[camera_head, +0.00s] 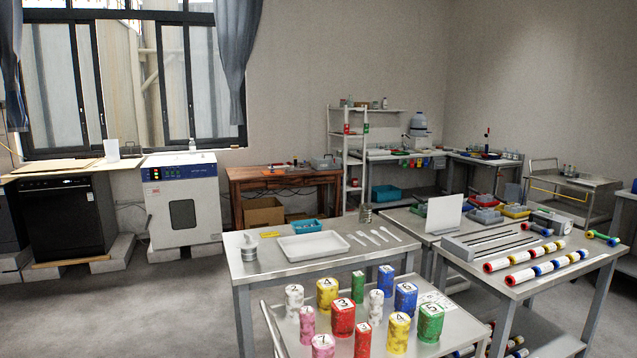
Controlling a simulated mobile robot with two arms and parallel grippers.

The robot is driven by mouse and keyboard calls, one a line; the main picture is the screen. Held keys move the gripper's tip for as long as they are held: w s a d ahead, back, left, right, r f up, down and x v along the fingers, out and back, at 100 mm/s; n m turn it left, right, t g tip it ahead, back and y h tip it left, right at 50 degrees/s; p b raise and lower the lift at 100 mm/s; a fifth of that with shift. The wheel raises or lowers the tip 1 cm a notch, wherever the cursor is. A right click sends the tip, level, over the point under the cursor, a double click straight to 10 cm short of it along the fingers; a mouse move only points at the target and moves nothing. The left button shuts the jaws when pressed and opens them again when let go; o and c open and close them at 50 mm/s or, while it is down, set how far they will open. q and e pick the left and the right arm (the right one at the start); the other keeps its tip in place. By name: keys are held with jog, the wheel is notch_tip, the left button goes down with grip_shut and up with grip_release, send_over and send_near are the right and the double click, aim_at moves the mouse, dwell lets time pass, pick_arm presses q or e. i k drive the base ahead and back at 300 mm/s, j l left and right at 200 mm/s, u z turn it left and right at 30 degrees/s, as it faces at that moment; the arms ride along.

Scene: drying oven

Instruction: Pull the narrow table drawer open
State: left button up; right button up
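A brown wooden table (245,174) stands against the back wall, to the right of the white oven. A narrow front band runs below its top; whether this is a drawer, and whether it is shut, is too small to tell. No drawer handle can be made out. No other clear drawer front shows on the metal tables. Neither of my grippers is in view.
A white drying oven (183,200) and a black appliance (66,218) stand at the left. A metal table (262,281) with a white tray (313,246) and a cart with numbered coloured blocks (343,317) stand in front. Grey floor (130,310) is free at the left.

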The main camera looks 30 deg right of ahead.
aim_at(328, 178)
jog(key=i+j+u, duration=0.2)
jog(key=i, duration=0.2)
jog(key=i+j+u, duration=0.2)
jog(key=i, duration=0.85)
jog(key=i+z, duration=0.15)
jog(key=i, duration=0.45)
jog(key=i+j, duration=0.2)
jog(key=i, duration=0.45)
jog(key=i+l+z, duration=0.2)
jog(key=i, duration=0.55)
jog(key=i+j+z, duration=0.15)
jog(key=i, duration=0.6)
jog(key=i+j+z, duration=0.2)
jog(key=i, duration=0.6)
jog(key=i+l+z, duration=0.35)
jog(key=i, duration=0.25)
jog(key=i+z, duration=0.35)
jog(key=i, duration=0.25)
jog(key=i+j+z, duration=0.15)
jog(key=i+z, duration=0.15)
jog(key=i, duration=0.35)
jog(key=i+j+z, duration=0.2)
jog(key=i+z, duration=0.15)
jog(key=i, duration=0.25)
